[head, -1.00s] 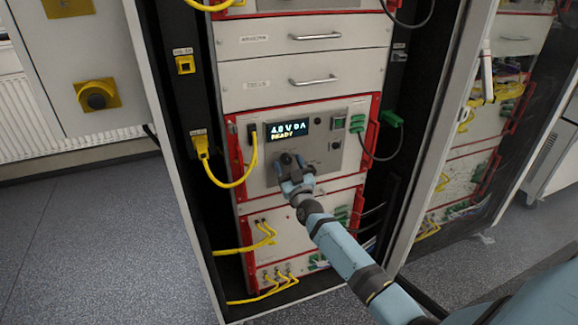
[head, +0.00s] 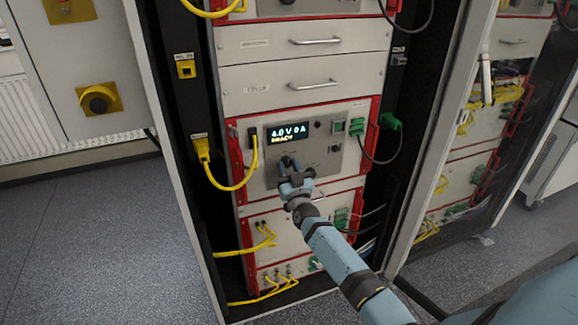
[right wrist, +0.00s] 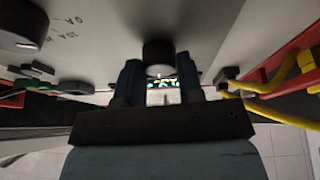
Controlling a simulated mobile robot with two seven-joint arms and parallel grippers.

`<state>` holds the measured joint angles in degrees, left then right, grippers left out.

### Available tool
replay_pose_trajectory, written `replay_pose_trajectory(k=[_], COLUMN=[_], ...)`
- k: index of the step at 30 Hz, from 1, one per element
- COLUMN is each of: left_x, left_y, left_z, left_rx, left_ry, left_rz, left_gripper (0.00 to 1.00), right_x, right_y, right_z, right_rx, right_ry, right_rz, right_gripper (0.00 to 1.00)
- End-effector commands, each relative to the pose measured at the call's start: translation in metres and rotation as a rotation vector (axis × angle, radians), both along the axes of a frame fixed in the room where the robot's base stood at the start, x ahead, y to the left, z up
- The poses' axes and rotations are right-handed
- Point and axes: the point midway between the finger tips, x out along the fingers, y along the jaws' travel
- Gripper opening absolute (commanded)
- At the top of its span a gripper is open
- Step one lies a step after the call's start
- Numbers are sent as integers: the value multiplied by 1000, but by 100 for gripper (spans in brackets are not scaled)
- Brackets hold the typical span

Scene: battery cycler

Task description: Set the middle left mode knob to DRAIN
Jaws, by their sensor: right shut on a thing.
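The middle cycler unit (head: 346,161) has a grey front panel with a lit display (head: 289,133) that shows 4.0 V 0 A and a second line that looks like READY. My right gripper (head: 289,163) is at the left part of this panel, below the display. It is shut on the dark round mode knob (right wrist: 158,52), which shows between the two fingers in the right wrist view. The gripper hides most of the knob in the head view, and its pointer and labels cannot be read. My left gripper is not in view.
A second dark knob (right wrist: 22,22) with markings sits beside the gripper in the right wrist view. A yellow cable (head: 245,180) loops left of the panel and a green plug (head: 390,121) sits at the right. The glass door (head: 445,150) stands close to my right arm.

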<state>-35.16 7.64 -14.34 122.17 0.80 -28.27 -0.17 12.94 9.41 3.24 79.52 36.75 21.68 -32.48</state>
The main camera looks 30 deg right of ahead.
Motion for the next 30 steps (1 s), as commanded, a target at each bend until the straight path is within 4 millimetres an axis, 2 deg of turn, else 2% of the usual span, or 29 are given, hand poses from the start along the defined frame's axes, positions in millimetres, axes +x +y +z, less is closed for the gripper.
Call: replay_pose_trajectory(k=[15, 30], left_x=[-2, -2], left_y=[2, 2], left_z=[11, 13], left_rx=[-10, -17], left_ry=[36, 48], left_rz=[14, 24], left_gripper=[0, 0], right_x=[0, 0], right_y=[2, 3], right_z=[2, 1], right_rx=[385, 530], right_ry=[-92, -127], right_rz=[-2, -1], right_gripper=[11, 11])
